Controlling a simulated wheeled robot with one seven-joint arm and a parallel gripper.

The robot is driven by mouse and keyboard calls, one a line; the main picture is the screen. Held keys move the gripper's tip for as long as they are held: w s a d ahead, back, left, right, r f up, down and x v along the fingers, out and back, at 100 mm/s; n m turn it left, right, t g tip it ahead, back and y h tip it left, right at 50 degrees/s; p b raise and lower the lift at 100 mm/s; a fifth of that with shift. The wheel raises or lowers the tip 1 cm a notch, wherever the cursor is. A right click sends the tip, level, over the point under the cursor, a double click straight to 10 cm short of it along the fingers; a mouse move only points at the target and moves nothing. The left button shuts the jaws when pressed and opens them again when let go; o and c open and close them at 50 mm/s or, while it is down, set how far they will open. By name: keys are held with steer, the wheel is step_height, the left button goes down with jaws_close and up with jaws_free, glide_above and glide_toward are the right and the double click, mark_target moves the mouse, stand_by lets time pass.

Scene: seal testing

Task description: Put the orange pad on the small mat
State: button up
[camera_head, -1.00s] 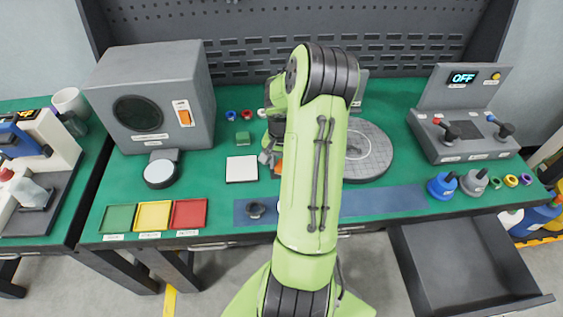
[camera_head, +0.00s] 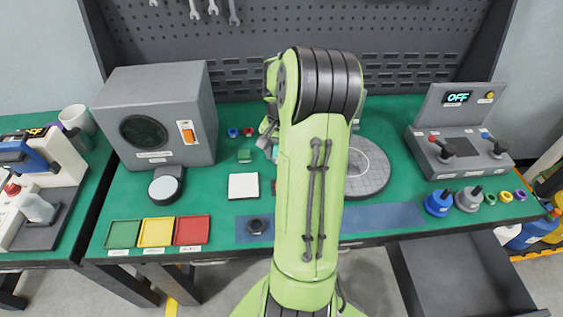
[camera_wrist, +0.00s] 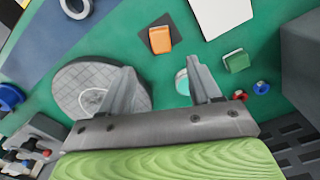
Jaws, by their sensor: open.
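The orange pad (camera_wrist: 160,38) is a small block in the wrist view. It appears to rest on a small dark square mat (camera_wrist: 146,36), towards one side of it; whether it overhangs the mat's edge I cannot tell. In the head view my arm hides the pad, and only a sliver of the dark mat (camera_head: 273,187) shows. My gripper (camera_wrist: 162,64) is open, with nothing held between its fingers. The pad lies beyond the fingertips in the wrist view, apart from them. In the head view the gripper is mostly hidden behind my arm.
A white square (camera_head: 243,186) and a green block (camera_head: 244,156) lie left of my arm. A round grey plate (camera_head: 366,168) lies to the right. A teal round thing (camera_wrist: 182,82) shows between the fingers. A grey box (camera_head: 156,118) and coloured trays (camera_head: 158,231) stand left.

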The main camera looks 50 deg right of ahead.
steer(key=w+a+r+n+t+h, duration=0.15)
steer(key=a+r+n, duration=0.45)
steer(key=a+r, duration=0.6)
steer(key=s+a+r+n+t, duration=0.1)
steer(key=s+a+n, duration=0.3)
steer(key=a, duration=0.5)
steer(key=s+a+n+t+y, duration=0.1)
steer(key=s+a+n+t, duration=0.2)
steer(key=s+a, duration=0.3)
steer(key=a+n, duration=0.1)
steer(key=a, duration=0.2)
steer(key=shift+r, duration=0.4)
